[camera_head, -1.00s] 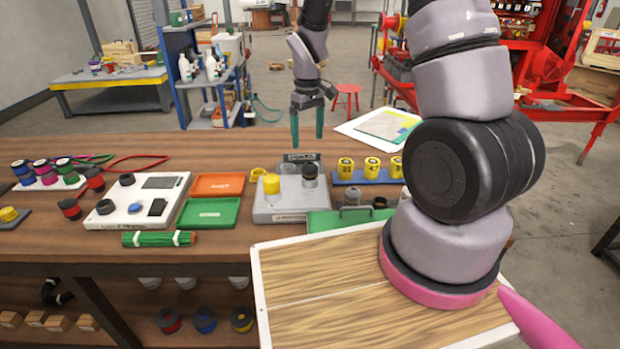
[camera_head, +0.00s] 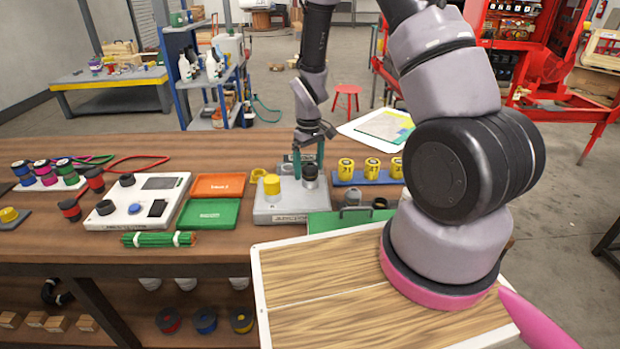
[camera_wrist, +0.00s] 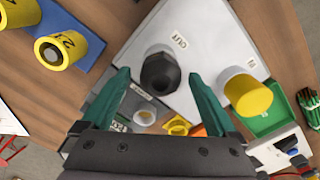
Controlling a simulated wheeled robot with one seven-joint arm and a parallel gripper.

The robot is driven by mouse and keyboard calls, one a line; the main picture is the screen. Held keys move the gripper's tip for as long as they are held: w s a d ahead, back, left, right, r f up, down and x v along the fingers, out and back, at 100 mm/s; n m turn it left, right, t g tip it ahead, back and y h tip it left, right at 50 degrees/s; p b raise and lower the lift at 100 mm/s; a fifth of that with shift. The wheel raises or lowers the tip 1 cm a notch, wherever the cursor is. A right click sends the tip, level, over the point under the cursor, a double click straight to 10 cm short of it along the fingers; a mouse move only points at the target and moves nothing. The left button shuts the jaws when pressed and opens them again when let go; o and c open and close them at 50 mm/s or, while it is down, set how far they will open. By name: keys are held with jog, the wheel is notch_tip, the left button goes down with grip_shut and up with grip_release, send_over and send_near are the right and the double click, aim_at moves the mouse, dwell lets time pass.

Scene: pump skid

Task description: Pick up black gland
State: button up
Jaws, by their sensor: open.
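The black gland (camera_head: 310,173) stands on the right part of a grey fixture block (camera_head: 270,214), beside a yellow cylinder (camera_head: 272,185). In the wrist view the black gland (camera_wrist: 160,73) shows near the picture's middle, with a hexagonal top, on the light grey block (camera_wrist: 195,30). My gripper (camera_head: 309,170) has green fingers and is just above and behind the gland. In the wrist view my gripper (camera_wrist: 158,80) is open, with one finger on each side of the gland in the picture and nothing held. Whether the fingertips are level with the gland I cannot tell.
Yellow numbered cylinders stand on a blue rack (camera_head: 375,178) to the right. A green tray (camera_head: 208,213) and an orange tray (camera_head: 218,186) lie left of the block. A yellow ring (camera_head: 257,174) lies near the block.

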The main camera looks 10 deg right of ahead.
aim_at(309, 163)
grip_shut()
notch_tip(309, 163, up, 10)
jog(key=shift+r, duration=0.1)
dwell(0.5)
